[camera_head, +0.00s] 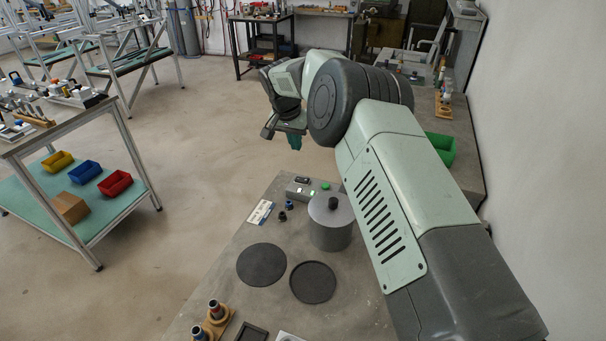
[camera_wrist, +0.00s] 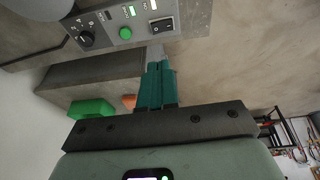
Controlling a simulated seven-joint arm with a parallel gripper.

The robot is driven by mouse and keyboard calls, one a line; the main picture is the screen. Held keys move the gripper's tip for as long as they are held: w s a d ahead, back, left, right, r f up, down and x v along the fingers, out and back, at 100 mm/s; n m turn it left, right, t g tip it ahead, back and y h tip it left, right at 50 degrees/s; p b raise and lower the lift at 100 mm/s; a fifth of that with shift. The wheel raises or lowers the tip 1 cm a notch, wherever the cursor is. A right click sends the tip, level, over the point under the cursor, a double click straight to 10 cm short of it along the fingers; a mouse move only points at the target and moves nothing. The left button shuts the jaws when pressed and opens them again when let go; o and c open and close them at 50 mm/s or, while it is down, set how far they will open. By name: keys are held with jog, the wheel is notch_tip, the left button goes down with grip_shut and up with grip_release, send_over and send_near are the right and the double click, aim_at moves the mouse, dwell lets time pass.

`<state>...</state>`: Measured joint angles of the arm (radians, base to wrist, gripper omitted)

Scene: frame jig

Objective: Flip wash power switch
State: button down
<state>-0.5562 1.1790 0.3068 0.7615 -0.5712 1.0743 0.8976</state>
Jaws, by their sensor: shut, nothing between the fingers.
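A grey control panel (camera_wrist: 190,20) shows at the top of the wrist view. It carries a black rocker switch (camera_wrist: 162,25), a green round button (camera_wrist: 125,33), a black rotary knob (camera_wrist: 87,38) and small lit indicators. In the head view the grey control box (camera_head: 302,190) sits at the bench's far edge. My gripper (camera_wrist: 156,66) is shut and empty, its teal fingers pointing toward the panel just below the rocker switch. It shows above the bench in the head view (camera_head: 295,143), apart from the box.
A grey cylinder with a black knob (camera_head: 331,225) stands close beside the box. A white card (camera_head: 260,212) and small dark knobs lie nearby. Two dark round discs (camera_head: 262,264) lie toward the front. A green bin (camera_head: 442,148) is behind my arm.

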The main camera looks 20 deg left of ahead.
send_near(304, 180)
jog(key=x, duration=0.5)
jog(key=shift+w+d, duration=0.1)
jog(key=shift+w, duration=0.15)
jog(key=shift+f, duration=0.7)
